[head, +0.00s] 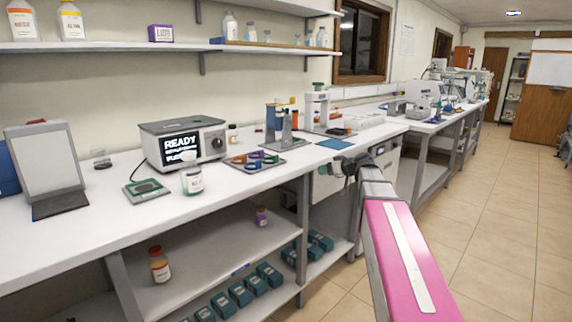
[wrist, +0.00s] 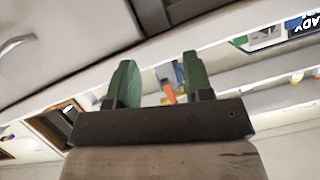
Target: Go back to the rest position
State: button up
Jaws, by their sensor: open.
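My gripper (head: 342,168) is at the bench's front edge in the head view, at the far end of my pink and grey arm. In the wrist view my gripper (wrist: 158,82) shows two green fingers standing apart with nothing held between them. The view between and beyond the fingers is tilted and shows part of the bench and shelves. In the head view the fingers are small and partly hidden by the arm.
The white bench (head: 120,235) runs along the wall. On it stand a READY-display device (head: 180,142), a white-lidded jar (head: 192,180), a tray of coloured rings (head: 256,161) and a blue mat (head: 335,144). Teal boxes (head: 240,294) sit below. The tiled floor (head: 480,200) at right is clear.

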jog(key=s+a+f+m+g+h, duration=0.1)
jog(key=s+f+m+g+h, duration=0.1)
jog(key=s+f, duration=0.55)
jog(key=s+a+f+m+g+h, duration=0.1)
jog(key=s+f+g+h, duration=0.3)
jog(key=f, duration=0.7)
jog(key=s+d+f+m+g+h, duration=0.1)
jog(key=s+d+f+m+h, duration=0.1)
jog(key=s+f, duration=0.4)
jog(key=s+d+f+m+g+h, duration=0.1)
jog(key=s+d+f+g+h, duration=0.1)
jog(key=s+f, duration=0.5)
jog(key=s, duration=0.4)
jog(key=shift+m, duration=0.4)
